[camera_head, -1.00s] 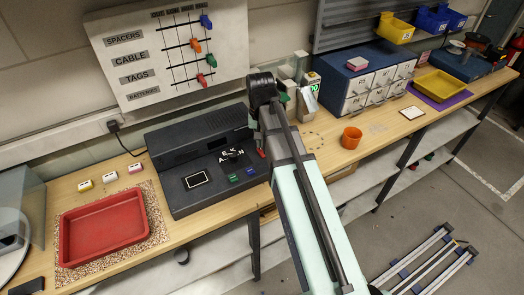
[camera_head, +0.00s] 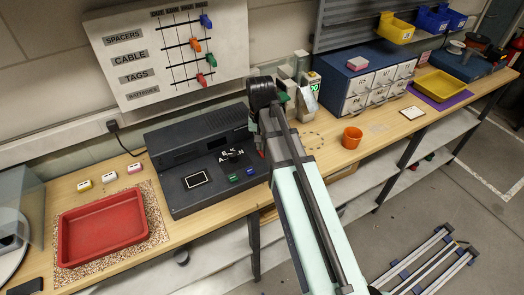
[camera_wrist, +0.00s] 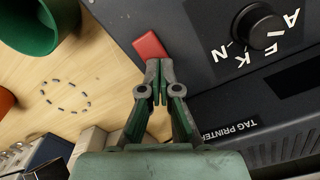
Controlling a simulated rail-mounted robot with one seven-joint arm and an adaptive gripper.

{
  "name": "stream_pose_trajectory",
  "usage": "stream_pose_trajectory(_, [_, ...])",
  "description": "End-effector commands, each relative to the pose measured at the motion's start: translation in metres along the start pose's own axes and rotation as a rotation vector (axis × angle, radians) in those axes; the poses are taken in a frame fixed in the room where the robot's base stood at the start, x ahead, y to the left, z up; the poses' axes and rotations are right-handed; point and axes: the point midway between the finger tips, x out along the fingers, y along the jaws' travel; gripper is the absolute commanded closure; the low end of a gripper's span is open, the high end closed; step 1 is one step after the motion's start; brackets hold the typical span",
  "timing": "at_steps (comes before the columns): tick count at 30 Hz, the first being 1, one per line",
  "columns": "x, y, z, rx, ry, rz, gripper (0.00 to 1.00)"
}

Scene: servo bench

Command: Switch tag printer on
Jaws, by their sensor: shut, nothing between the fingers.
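The tag printer (camera_head: 180,142) is a dark grey console on the bench, left of my arm in the head view. Its label (camera_wrist: 228,130) and a black knob (camera_wrist: 262,27) ringed by letters show in the wrist view. A red rocker-like piece (camera_wrist: 150,46) sits at the printer's edge. My gripper (camera_wrist: 158,72) is shut and empty, with its fingertips right at the near end of the red piece. I cannot tell whether they touch it. In the head view my arm hides most of that printer side.
A red tray (camera_head: 103,228) lies left of the printer. An orange cup (camera_head: 352,137) and a blue drawer cabinet (camera_head: 345,72) stand to the right. A green cup-like thing (camera_wrist: 40,22) is close to my gripper. A small white device (camera_head: 307,97) stands behind my arm.

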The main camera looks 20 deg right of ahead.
Motion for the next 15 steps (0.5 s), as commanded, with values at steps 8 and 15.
stream_pose_trajectory(8, [0.0043,0.0,0.0001,0.0,0.0,0.0,1.0])
stream_pose_trajectory(15, [0.0052,0.0001,0.0003,0.0,-0.001,0.0,1.0])
